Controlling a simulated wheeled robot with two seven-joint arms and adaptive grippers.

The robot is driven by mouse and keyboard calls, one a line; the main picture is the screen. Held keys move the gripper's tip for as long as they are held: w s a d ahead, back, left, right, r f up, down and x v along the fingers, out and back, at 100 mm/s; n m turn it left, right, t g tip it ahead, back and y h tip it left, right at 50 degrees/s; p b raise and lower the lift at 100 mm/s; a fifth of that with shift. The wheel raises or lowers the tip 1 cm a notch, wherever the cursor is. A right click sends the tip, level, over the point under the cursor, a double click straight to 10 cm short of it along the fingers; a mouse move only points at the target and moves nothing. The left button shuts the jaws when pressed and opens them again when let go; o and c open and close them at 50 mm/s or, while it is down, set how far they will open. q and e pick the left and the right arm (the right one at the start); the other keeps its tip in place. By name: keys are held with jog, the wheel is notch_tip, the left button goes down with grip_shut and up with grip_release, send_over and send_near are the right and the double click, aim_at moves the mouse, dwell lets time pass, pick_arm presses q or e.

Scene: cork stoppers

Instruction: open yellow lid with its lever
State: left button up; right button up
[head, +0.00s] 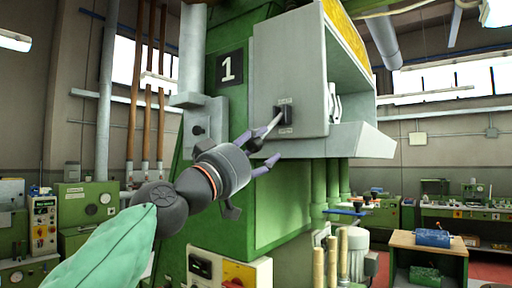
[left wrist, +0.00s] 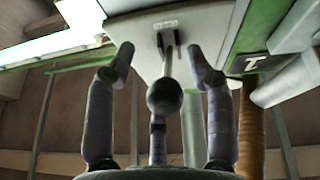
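The yellow lid (head: 346,28) shows at the top edge of the head view, on top of the grey machine housing; its upper part is cut off. The lever (head: 273,124) is a thin grey rod from a black slotted mount on the housing's side, slanting down to a dark round knob (head: 256,145). My left gripper (head: 272,145) is at the knob with its fingers spread. In the left wrist view the knob (left wrist: 164,97) and the rod (left wrist: 169,62) lie between the open fingers (left wrist: 163,66), with gaps on both sides. My right gripper is not in view.
The grey housing (head: 285,65) is fixed to a green machine column (head: 220,120) marked 1. A grey bracket (head: 195,115) stands left of my gripper. Wooden handles (head: 332,258) and a workbench (head: 428,250) are lower right. Air below the housing is free around my gripper.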

aim_at(250, 149)
pick_arm(q)
jog(key=shift+s+a+r, duration=0.25)
jog(key=shift+s+a, duration=0.05)
jog(key=shift+a, duration=0.05)
jog(key=shift+v, duration=1.4)
jog(key=v, duration=0.9)
jog(key=shift+f, duration=0.2)
